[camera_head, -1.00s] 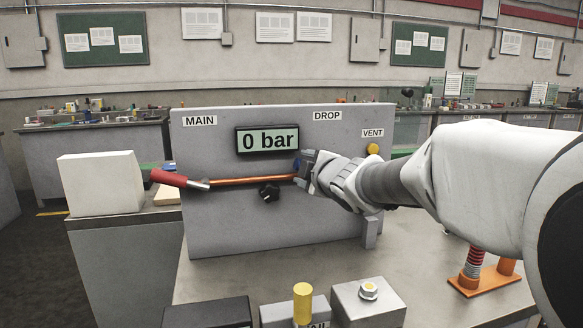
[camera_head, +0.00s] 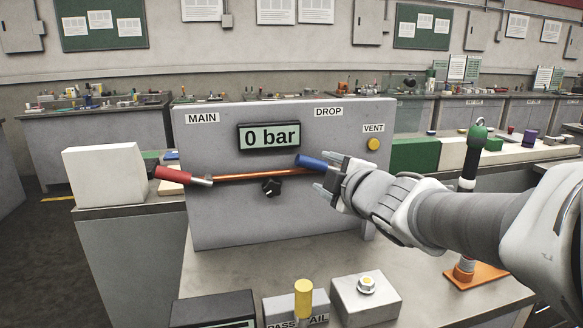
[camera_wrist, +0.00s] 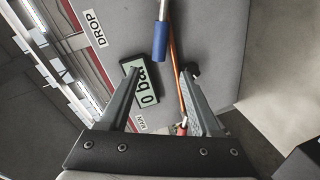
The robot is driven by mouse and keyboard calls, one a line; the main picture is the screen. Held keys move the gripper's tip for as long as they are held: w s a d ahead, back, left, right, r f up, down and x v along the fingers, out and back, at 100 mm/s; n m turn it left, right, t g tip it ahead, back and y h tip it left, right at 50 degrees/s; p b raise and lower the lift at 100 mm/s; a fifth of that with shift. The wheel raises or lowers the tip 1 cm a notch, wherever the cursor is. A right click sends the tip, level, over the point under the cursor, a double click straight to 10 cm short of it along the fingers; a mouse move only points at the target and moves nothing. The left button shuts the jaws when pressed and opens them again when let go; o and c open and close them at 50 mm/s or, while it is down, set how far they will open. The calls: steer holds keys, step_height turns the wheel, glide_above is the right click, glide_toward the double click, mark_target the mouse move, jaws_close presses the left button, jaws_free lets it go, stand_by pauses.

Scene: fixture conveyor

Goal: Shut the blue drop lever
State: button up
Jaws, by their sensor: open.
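The blue drop lever (camera_head: 312,162) is on the grey panel (camera_head: 230,225) below the DROP label (camera_head: 328,112). Its blue handle slopes slightly down to the right, and its far end is hidden behind my gripper. In the wrist view the blue handle (camera_wrist: 160,42) and its silver stem lie roughly alongside the copper pipe (camera_wrist: 175,60). My gripper (camera_head: 324,174) is open at the right end of the blue handle. In the wrist view its fingers (camera_wrist: 160,73) are spread with nothing gripped, and the handle shows beyond the gap between them. I cannot tell whether they touch.
A red lever (camera_head: 175,176) is at the left by the MAIN label. The display (camera_head: 268,136) reads 0 bar, with a black knob (camera_head: 271,187) below. A yellow VENT button (camera_head: 373,144) is at right. Boxes and a yellow post (camera_head: 303,298) stand in front on the bench.

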steer(key=p+v, duration=0.2)
steer(key=v, duration=0.4)
steer(key=shift+s, duration=0.1)
steer(key=s+d+f+m+g+h, duration=0.35)
steer(key=s+d+m+h, duration=0.25)
steer(key=d+m, duration=0.3)
steer(key=s+a+f+m+g+y, duration=0.1)
steer(key=s+a+f+m+g, duration=0.25)
steer(key=s, duration=0.25)
steer(key=s+a+f+m+g+y, duration=0.1)
steer(key=s+a+f+m+g, duration=0.1)
steer(key=s+f+m, duration=0.4)
step_height(320, 180, up, 18)
steer(key=s+n+p, duration=0.1)
steer(key=p, duration=1.6)
steer(key=shift+g, duration=0.3)
